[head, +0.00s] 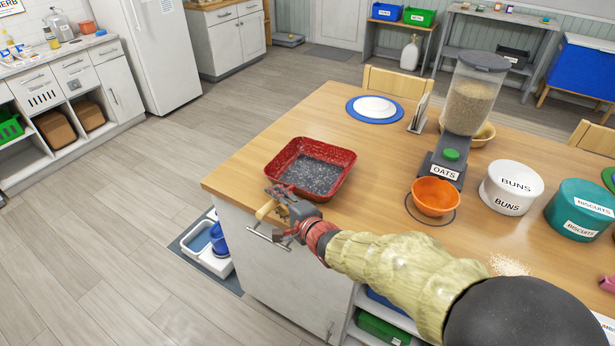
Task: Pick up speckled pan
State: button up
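The speckled pan (312,172) is a square red pan with a dark grey, white-flecked inside. It sits upright and empty on the wooden table near its front left corner. My gripper (284,198) is at the pan's near left side, over the table edge. A short tan piece (266,210) shows beside the fingers and may be the pan's handle. The gripper covers the place where it would meet the pan. I cannot tell whether the fingers are open or shut, or whether they touch the pan.
An orange bowl (435,197) stands under the oats dispenser (468,105) to the right. A white buns tin (511,188) and a teal biscuits tin (580,210) are further right. A white plate (374,107) on a blue one is behind the pan. The table around the pan is clear.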

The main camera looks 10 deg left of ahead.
grip_shut()
dwell(0.8)
jog(key=shift+r, duration=0.15)
